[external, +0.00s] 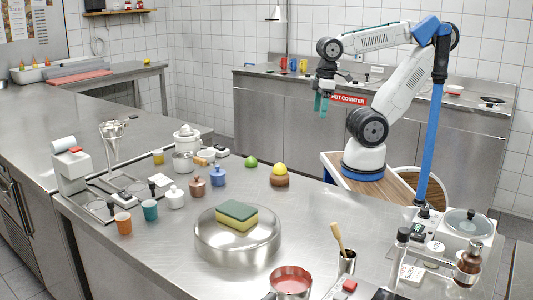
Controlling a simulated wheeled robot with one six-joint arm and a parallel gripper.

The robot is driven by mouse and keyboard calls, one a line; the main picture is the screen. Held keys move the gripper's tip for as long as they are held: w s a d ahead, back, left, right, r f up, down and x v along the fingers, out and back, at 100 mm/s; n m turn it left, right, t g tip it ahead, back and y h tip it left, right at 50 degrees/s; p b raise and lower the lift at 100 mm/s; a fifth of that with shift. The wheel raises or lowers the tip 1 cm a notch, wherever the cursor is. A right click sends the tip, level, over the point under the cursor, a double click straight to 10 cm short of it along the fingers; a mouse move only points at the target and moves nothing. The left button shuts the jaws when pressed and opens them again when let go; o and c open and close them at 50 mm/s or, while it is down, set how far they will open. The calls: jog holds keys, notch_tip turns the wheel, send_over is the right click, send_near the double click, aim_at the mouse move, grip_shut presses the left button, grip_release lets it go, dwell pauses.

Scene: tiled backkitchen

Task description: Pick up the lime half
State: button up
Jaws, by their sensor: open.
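A small green rounded piece (251,162), which looks like the lime half, lies on the steel counter near its far edge. It is left of a brown pot (279,181) with a yellow piece (279,168) on top. My gripper (321,106), with teal fingers pointing down, is open and empty. It hangs in the air above and to the right of the green piece, well apart from it. The lime's cut face cannot be made out at this size.
A round steel stand (238,247) with a green and yellow sponge (237,215) stands in front. Small blue (217,176), brown (197,187) and white (174,197) jars stand left of the lime. A cup with a brush (346,262) stands front right. The counter's right middle is clear.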

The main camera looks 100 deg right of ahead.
jog(key=m+t+y, duration=0.2)
jog(key=m+y, duration=1.1)
jog(key=m, duration=0.8)
send_near(251, 161)
jog(key=x, duration=0.2)
jog(key=f+x, duration=0.1)
jog(key=x, duration=0.3)
jog(key=shift+w+f, duration=0.1)
jog(key=shift+f, duration=0.2)
jog(key=c, duration=1.1)
